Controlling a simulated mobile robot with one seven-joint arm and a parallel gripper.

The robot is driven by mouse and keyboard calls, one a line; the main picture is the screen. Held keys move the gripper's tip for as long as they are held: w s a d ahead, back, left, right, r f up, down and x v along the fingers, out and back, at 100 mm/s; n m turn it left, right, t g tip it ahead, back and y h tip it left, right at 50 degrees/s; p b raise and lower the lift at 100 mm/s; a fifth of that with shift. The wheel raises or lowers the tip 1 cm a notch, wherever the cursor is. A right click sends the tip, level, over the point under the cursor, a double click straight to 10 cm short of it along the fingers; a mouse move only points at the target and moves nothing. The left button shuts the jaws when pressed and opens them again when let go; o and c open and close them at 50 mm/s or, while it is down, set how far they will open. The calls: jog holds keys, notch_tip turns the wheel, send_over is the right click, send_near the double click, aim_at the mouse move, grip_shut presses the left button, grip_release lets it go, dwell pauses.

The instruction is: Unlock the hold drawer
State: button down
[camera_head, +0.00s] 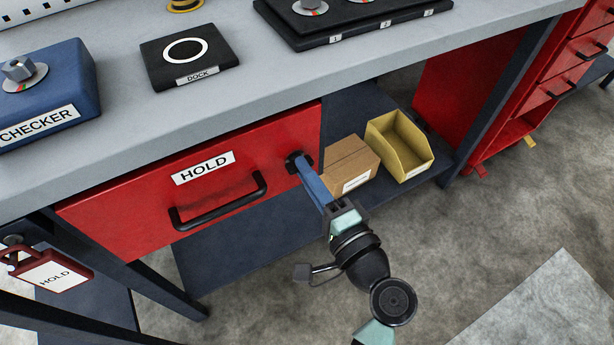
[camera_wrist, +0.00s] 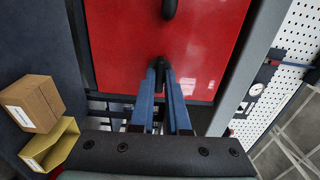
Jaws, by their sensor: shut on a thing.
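The red hold drawer (camera_head: 130,215) is under the bench top, with a HOLD label and a black bar handle (camera_head: 220,205). It looks closed. A black lock (camera_head: 292,160) sits on its front, right of the handle. My gripper (camera_head: 304,167) reaches it with long blue fingers. In the wrist view the fingertips (camera_wrist: 162,74) meet at the black lock piece (camera_wrist: 158,62) on the red drawer front (camera_wrist: 115,45). They are shut on it. The gripped part is mostly hidden between the tips, so its turn angle cannot be told.
A cardboard box (camera_head: 348,160) and a yellow bin (camera_head: 408,142) stand on the lower shelf, right of my gripper. A red HOLD tag (camera_head: 50,275) hangs at the lower left. A blue checker (camera_head: 60,85) and black dock (camera_head: 165,65) are on the bench top (camera_head: 270,75).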

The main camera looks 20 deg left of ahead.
jog(key=c, duration=0.9)
grip_release()
jog(key=p+v, duration=0.2)
jog(key=v, duration=1.1)
